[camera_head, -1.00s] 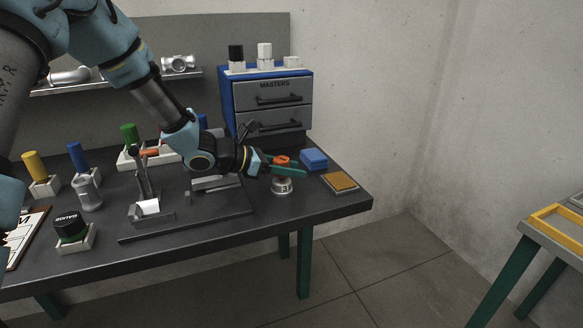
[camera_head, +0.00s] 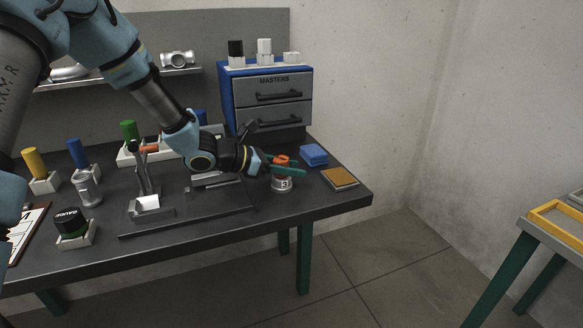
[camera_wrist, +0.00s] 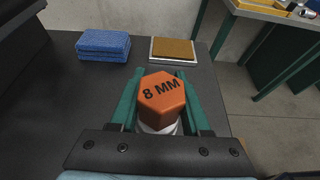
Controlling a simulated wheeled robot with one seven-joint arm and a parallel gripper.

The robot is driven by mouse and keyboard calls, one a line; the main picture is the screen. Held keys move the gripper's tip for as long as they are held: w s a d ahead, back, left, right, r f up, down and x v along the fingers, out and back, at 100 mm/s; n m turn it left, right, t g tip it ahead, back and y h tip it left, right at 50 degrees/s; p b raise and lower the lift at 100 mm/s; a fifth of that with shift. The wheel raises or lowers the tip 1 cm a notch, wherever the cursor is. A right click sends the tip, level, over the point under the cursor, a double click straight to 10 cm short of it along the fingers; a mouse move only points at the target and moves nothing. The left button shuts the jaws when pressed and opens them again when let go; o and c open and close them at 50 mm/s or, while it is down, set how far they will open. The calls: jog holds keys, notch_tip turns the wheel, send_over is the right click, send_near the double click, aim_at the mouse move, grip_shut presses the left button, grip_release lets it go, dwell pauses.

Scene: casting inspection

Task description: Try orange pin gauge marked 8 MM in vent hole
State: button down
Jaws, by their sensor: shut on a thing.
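The orange pin gauge (camera_wrist: 163,92) shows its hexagonal head, marked 8 MM, in the wrist view. My gripper (camera_head: 284,168) is shut on it, with a green finger on each side of the head. The orange head also shows in the head view (camera_head: 281,159). Directly below the gripper, a small round silver metal part (camera_head: 282,185) stands on the bench near its front right edge. A pale rim of something shows under the head in the wrist view. The gauge's pin and the vent hole are hidden, so I cannot tell whether the pin is in a hole.
A blue cloth (camera_head: 313,155) and a brown-topped pad (camera_head: 339,178) lie right of my gripper. The blue drawer cabinet (camera_head: 226,92) stands behind. A dark fixture plate (camera_head: 215,222) with a clamp is to the left. Bare floor lies beyond the bench's right end.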

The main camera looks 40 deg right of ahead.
jog(key=shift+r, duration=0.15)
dwell(0.3)
jog(key=shift+r+p, duration=1)
jog(key=shift+r, duration=0.55)
jog(key=shift+r+p, duration=1.65)
jog(key=shift+r, duration=0.8)
notch_tip(320, 180, up, 11)
jog(key=p, duration=0.8)
jog(key=shift+r, duration=0.2)
